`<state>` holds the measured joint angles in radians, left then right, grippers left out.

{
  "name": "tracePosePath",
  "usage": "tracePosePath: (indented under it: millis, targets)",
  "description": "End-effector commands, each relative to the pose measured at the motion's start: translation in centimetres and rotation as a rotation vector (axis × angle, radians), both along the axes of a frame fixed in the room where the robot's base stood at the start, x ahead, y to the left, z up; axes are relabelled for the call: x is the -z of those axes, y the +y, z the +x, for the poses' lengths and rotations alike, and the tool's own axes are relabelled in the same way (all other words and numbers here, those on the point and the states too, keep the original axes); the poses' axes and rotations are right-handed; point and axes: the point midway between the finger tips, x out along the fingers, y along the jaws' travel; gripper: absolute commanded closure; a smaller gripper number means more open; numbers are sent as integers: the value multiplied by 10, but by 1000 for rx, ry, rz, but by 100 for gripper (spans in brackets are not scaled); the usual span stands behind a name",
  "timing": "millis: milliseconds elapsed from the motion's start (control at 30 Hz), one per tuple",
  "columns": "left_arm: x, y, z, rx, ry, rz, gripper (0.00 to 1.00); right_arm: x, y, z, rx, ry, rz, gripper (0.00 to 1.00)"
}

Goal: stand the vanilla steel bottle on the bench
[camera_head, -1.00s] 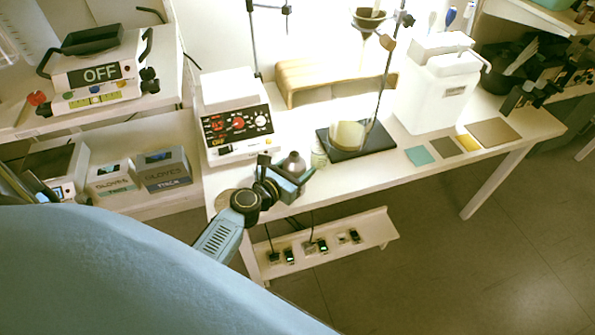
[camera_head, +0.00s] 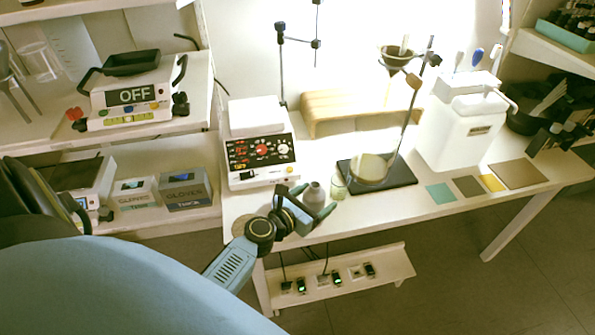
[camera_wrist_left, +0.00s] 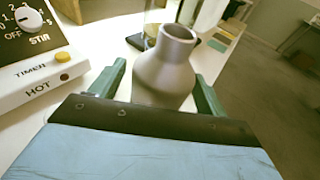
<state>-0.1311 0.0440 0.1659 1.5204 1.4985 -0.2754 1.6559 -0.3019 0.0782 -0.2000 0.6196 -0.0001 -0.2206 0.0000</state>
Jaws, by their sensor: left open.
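A grey steel bottle (camera_head: 314,194) with a narrow neck stands upright on the white bench (camera_head: 425,203), near its front edge. No label on it can be read. It also shows large in the left wrist view (camera_wrist_left: 162,75). My left gripper (camera_head: 313,200) is open, with its green fingers on either side of the bottle's body. In the left wrist view a gap shows between the bottle and the fingers. The bottle's base is hidden behind the gripper. My right gripper is not in view.
A stirrer hot plate (camera_head: 262,160) stands just left of the bottle. A small glass jar (camera_head: 338,185) and a dark stand base (camera_head: 400,178) are close on its right. Coloured tiles (camera_head: 440,194) lie further right. A lower shelf (camera_head: 390,267) hangs under the bench.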

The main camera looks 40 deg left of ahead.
Motion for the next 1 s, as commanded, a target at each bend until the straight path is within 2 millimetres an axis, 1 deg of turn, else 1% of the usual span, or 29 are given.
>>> tracePosePath:
  millis: [33, 300, 500, 667, 900, 967, 1000]
  targets:
    - [-1, 1, -11, 0, 4, 0, 25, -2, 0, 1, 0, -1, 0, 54]
    - [-12, 7, -67, -1, 5, 0, 25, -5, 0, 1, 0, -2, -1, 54]
    - [-18, 10, -96, 0, 3, 0, 25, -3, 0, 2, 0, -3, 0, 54]
    - [-21, 11, -106, 0, 2, -1, 25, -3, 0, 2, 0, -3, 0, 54]
    - [-22, 11, -107, 2, 1, 5, 25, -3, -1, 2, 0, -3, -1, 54]
    - [-22, 9, -106, 14, 0, 41, 25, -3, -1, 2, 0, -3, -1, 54]
    - [-23, 5, -104, 30, -4, 92, 25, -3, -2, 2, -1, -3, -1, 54]
